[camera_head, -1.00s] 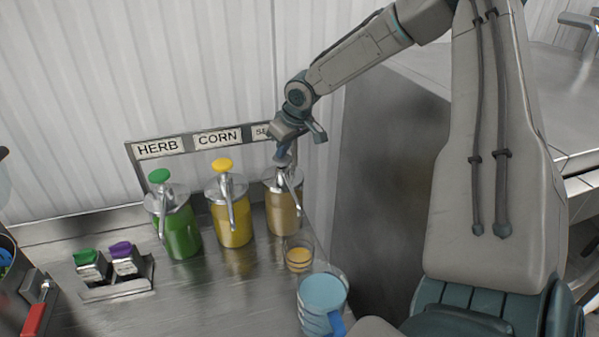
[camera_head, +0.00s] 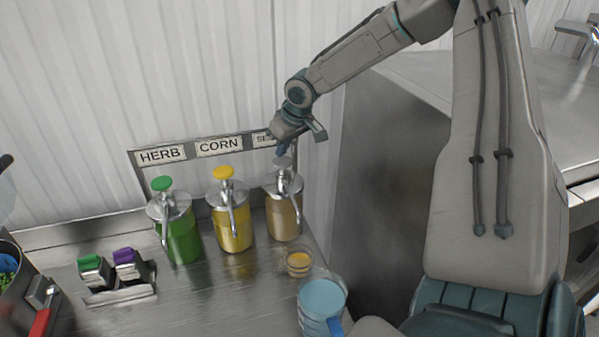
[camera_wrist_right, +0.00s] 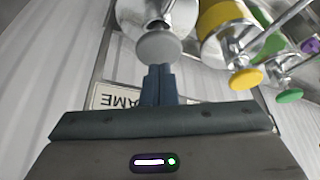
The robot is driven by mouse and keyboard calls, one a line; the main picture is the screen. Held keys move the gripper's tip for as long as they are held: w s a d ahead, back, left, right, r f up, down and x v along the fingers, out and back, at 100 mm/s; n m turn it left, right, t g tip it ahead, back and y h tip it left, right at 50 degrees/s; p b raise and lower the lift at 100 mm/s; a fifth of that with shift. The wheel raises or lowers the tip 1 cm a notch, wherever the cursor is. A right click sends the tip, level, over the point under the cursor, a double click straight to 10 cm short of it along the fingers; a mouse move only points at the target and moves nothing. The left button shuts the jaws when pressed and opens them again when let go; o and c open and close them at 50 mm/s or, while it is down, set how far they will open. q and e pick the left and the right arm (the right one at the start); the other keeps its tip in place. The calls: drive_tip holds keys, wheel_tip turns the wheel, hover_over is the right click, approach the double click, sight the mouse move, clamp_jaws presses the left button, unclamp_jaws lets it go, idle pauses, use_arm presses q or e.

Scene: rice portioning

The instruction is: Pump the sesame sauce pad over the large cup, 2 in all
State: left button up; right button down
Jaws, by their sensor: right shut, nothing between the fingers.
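The sesame sauce dispenser (camera_head: 285,217) is the rightmost of three pump jars, with tan sauce and a metal lid. Its grey pad (camera_head: 284,162) also shows in the right wrist view (camera_wrist_right: 158,47). My right gripper (camera_head: 281,150) is shut and empty, its blue fingertips pointing down right at the pad; I cannot tell whether they touch it. The fingertips also show in the right wrist view (camera_wrist_right: 158,72). A clear cup (camera_head: 299,263) with yellow-orange contents stands on the counter just in front of the sesame jar, near its spout. My left gripper is not in view.
The corn jar (camera_head: 232,222) and herb jar (camera_head: 183,235) stand to the left, before a label rail (camera_head: 189,153). Blue stacked measuring cups (camera_head: 321,300) stand in front. A small rack (camera_head: 121,296) with green and purple tops is at left. The counter between is clear.

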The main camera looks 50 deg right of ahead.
sight(283, 161)
drive_tip(key=shift+f, duration=0.1)
drive_tip(key=shift+s+f+b, duration=0.1)
drive_tip(key=shift+f+b, duration=1.2)
drive_tip(key=shift+f, duration=0.45)
drive_tip(key=shift+r, duration=0.1)
drive_tip(key=shift+r+p, duration=1.6)
drive_tip(key=shift+r, duration=0.2)
wheel_tip(283, 161, up, 6)
drive_tip(key=p, duration=0.5)
